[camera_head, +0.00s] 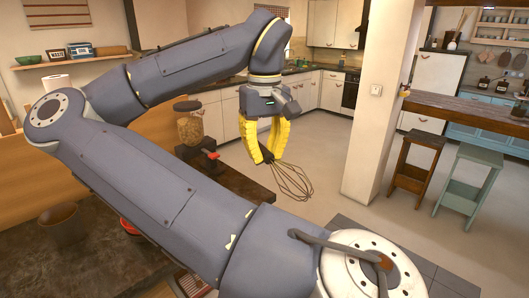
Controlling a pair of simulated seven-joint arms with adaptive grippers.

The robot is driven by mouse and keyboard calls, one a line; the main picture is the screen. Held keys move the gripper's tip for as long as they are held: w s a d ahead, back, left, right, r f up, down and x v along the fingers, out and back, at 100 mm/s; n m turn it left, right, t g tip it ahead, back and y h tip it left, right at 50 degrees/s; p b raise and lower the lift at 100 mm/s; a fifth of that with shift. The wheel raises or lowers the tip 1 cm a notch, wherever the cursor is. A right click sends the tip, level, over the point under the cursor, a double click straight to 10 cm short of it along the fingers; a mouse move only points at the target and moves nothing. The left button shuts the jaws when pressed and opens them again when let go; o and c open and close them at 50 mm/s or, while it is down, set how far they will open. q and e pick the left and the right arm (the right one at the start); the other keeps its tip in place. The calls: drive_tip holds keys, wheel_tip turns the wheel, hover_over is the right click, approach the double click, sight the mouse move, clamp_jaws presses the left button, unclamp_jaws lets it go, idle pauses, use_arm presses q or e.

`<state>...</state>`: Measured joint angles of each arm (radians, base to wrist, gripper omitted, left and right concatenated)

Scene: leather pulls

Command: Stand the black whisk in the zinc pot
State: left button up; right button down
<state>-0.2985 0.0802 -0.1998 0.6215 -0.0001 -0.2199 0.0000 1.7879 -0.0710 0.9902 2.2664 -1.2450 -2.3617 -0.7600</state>
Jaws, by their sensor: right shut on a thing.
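The black whisk (288,180) is held in my right gripper (266,151), whose yellow fingers are shut on its handle end. The whisk's wire loops point down and to the right, clear of any surface in the picture. A dark, brownish pot (63,224) stands on the dark counter at the far left, well away from the whisk; I cannot tell whether it is the zinc pot. No other pot that is clearly zinc shows, and my right arm hides much of the counter. My left gripper is not in view.
The dark counter (245,188) runs below and left of the whisk. A glass jar (189,127) and a small device with a red knob (211,156) stand near the gripper. A red object (130,227) is partly hidden by my arm. Stools (417,163) stand at the right.

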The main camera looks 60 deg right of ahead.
drive_tip(key=shift+a+f+t+h, duration=0.15)
drive_tip(key=shift+f+t+h, duration=0.25)
drive_tip(key=shift+f, duration=0.15)
drive_tip(key=shift+d+f+t, duration=0.2)
drive_tip(key=shift+f+t, duration=0.05)
drive_tip(key=shift+t, duration=0.05)
drive_tip(key=shift+s+d+h, duration=0.1)
drive_tip(key=shift+d+h, duration=0.25)
drive_tip(key=shift+h, duration=0.05)
drive_tip(key=w+d+r+n+t+h, duration=0.15)
drive_tip(key=w+d+r+t, duration=0.25)
drive_tip(key=w+d, duration=1)
drive_tip(key=w+a+r+n+t, duration=0.1)
drive_tip(key=w+a+n+t, duration=0.15)
drive_tip(key=w, duration=1.95)
drive_tip(key=w+a+f+n+t+y, duration=0.2)
drive_tip(key=w+a+f+n+y, duration=0.15)
drive_tip(key=w+a, duration=0.65)
drive_tip(key=w+a+f+n+t+y, duration=0.2)
drive_tip(key=w+a+f+t, duration=0.15)
drive_tip(key=w+a, duration=0.65)
drive_tip(key=w+a+f+n+y, duration=0.25)
drive_tip(key=w+a, duration=0.35)
drive_tip(key=a, duration=0.4)
drive_tip(key=a+r+n+t+y, duration=0.1)
drive_tip(key=a+r+t+y, duration=0.2)
drive_tip(key=a+r+y, duration=0.1)
drive_tip(key=shift+w+a+r, duration=0.4)
drive_tip(key=shift+a+r, duration=0.35)
drive_tip(key=shift+a, duration=0.15)
